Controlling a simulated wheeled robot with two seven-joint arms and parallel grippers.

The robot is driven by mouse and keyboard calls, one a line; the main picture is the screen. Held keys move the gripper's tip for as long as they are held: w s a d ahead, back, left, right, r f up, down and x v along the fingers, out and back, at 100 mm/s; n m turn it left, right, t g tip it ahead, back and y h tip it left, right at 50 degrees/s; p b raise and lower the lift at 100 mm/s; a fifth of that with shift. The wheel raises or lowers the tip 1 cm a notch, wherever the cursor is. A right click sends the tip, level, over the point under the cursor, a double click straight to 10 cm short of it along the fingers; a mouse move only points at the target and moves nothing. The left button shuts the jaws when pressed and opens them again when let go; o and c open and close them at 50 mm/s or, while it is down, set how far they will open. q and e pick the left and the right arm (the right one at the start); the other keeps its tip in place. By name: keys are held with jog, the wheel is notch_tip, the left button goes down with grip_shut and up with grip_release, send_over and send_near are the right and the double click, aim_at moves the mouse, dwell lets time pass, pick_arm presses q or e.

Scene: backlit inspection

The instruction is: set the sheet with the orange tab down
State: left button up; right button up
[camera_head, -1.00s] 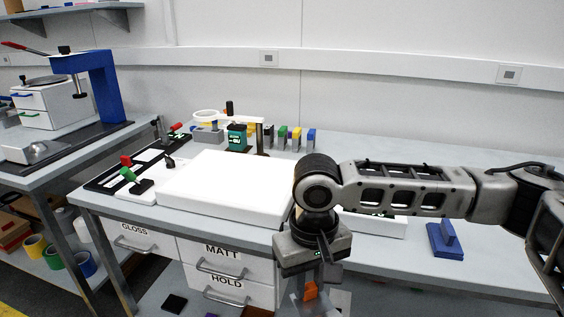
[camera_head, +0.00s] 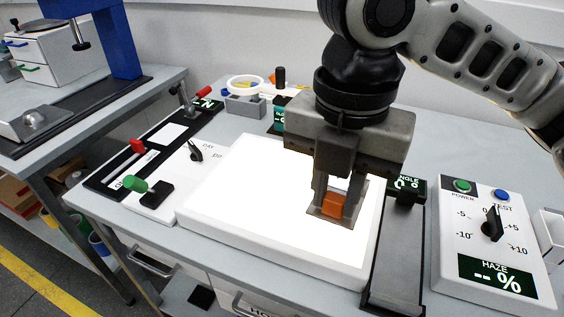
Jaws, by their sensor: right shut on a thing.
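My right gripper (camera_head: 338,198) is shut on the orange tab (camera_head: 333,201) of a sheet. The gripper points down over the right part of a bright white light panel (camera_head: 235,205). Little of the sheet shows: a greyish patch around the tab, with the rest hidden by the fingers or lost against the glow. I cannot tell whether the sheet touches the panel or hangs just above it. My left gripper is not in view.
Right of the panel are a dark upright part with an angle display (camera_head: 407,188) and a haze meter (camera_head: 490,245) with a knob. On the left is a black-and-white control strip (camera_head: 158,157) with red and green handles. The panel's left part is clear.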

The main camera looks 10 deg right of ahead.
jog(key=shift+w+a+r+n, duration=0.1)
jog(key=shift+w+n, duration=0.2)
jog(key=shift+n, duration=0.1)
jog(key=w+a+f, duration=0.1)
jog(key=w+f, duration=0.1)
jog(key=w, duration=0.1)
jog(key=w+a+f, duration=0.1)
jog(key=w+f, duration=0.2)
jog(key=w, duration=0.1)
jog(key=w+a+f, duration=0.1)
jog(key=w+f, duration=0.2)
jog(key=w, duration=0.1)
jog(key=shift+w+a+f, duration=0.1)
jog(key=shift+w+a, duration=0.1)
jog(key=shift+w, duration=0.05)
jog(key=shift+w+a+f, duration=0.1)
jog(key=shift+w+f, duration=0.3)
jog(key=shift+f, duration=0.05)
jog(key=f, duration=0.3)
jog(key=shift+w+f+p, duration=0.1)
jog(key=shift+w+p, duration=0.15)
jog(key=shift+p, duration=0.05)
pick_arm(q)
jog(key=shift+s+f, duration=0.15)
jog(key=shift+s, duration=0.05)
pick_arm(e)
jog(key=shift+f, duration=0.25)
jog(key=shift+f, duration=0.1)
jog(key=o, duration=0.9)
jog(key=shift+o, duration=0.2)
